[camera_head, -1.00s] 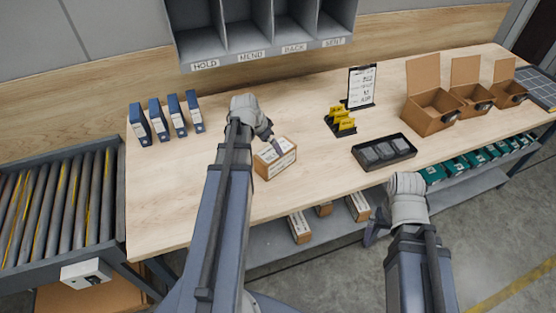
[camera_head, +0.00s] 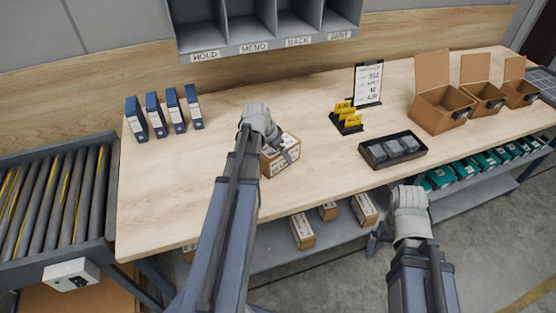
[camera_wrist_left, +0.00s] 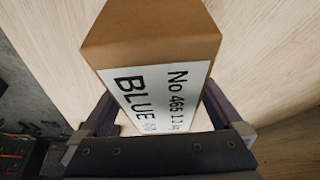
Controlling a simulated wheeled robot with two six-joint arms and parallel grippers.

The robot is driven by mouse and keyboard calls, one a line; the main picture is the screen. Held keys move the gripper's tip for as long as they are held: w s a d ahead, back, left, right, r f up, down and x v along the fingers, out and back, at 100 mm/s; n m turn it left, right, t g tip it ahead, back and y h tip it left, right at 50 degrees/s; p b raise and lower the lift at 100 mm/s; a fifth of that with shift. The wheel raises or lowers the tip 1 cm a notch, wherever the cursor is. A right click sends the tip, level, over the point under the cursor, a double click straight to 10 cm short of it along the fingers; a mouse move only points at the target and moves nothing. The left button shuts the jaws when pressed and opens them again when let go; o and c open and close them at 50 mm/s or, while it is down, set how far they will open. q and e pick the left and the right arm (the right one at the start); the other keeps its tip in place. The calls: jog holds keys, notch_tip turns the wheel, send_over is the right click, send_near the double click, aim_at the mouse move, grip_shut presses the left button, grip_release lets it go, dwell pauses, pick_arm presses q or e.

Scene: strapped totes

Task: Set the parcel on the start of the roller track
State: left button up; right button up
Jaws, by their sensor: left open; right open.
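The parcel, a brown cardboard box with a white label (camera_head: 286,163), lies on the wooden bench in the head view. It also shows in the left wrist view (camera_wrist_left: 150,45), with "No 465" and "BLUE" on its label. My left gripper (camera_wrist_left: 158,118) is open, with one finger on each side of the parcel's near end; I cannot tell whether they touch it. The roller track (camera_head: 55,205) with grey rollers stands at the left, beyond the bench's left end. My right gripper (camera_head: 376,240) is open and empty in front of the bench edge.
Blue binders (camera_head: 163,114) stand at the back left. A black tray (camera_head: 393,150), yellow cards (camera_head: 346,116), a clipboard stand (camera_head: 368,84) and open cartons (camera_head: 441,106) are to the right. The bench between parcel and track is clear. Grey pigeonholes (camera_head: 262,45) hang above.

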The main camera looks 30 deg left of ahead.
pick_arm(q)
jog(key=shift+b+x, duration=0.35)
jog(key=shift+x, duration=0.55)
jog(key=shift+r, duration=0.1)
jog(key=shift+c, duration=0.4)
grip_shut()
